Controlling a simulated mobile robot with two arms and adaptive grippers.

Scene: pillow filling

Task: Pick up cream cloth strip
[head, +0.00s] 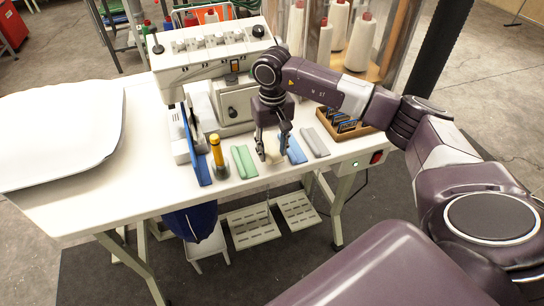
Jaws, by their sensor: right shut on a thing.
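The cream cloth strip (272,167) lies near the front edge of the white table, in a row between a green strip (243,161) and a blue strip (294,152). My right gripper (272,155) points down over the cream strip, its fingers on either side, and is shut on it. The fingers hide part of the strip. I cannot tell whether the strip is lifted off the table. My left gripper is not in view.
A grey strip (315,142) lies right of the blue one. A yellow-handled tool (217,152) and an upright blue panel (194,147) stand left of the row. The sewing machine (213,52) is behind. A white pillow-like piece (58,132) covers the table's left.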

